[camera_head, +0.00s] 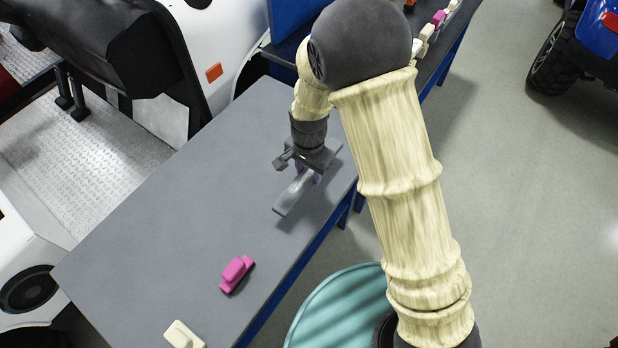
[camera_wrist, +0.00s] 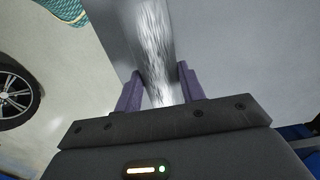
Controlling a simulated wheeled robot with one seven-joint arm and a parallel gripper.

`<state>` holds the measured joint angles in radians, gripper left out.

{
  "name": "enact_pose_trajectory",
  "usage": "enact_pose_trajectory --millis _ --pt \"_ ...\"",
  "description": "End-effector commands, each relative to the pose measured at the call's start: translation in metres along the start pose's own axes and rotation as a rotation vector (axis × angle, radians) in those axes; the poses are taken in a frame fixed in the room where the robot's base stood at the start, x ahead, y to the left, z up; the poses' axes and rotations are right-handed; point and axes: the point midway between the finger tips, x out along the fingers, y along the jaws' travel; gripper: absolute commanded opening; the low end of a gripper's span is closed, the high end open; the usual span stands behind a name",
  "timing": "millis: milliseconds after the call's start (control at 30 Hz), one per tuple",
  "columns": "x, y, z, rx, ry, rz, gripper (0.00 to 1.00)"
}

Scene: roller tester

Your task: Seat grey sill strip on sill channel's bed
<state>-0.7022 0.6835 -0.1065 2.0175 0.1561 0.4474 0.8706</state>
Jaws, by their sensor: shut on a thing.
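My gripper (camera_head: 308,174) is over the right part of the grey table, its purple fingers pointing down. It is shut on the grey sill strip (camera_head: 291,198), a long flat bar that sticks out on both sides of the fingers. In the wrist view the strip (camera_wrist: 151,40) shows as a shiny streaked bar between the two purple fingers (camera_wrist: 160,88). The strip is close to the table top; I cannot tell whether it touches. I cannot make out the sill channel or its bed in either view.
The grey table (camera_head: 170,210) has wide free room left of my gripper. A pink block (camera_head: 235,272) and a cream block (camera_head: 183,335) sit toward the near end. White vehicle parts (camera_head: 28,265) stand left.

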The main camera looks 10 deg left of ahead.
Motion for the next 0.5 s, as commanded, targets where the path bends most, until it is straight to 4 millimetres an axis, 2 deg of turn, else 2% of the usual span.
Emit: enact_pose_trajectory --millis 33,200,500 --pt "-0.012 -0.001 -0.001 0.000 0.003 -0.005 0.14" --pt "-0.038 -0.001 -0.001 0.001 0.002 -0.003 0.14" --pt "-0.046 0.000 0.000 0.001 0.000 0.000 0.14"
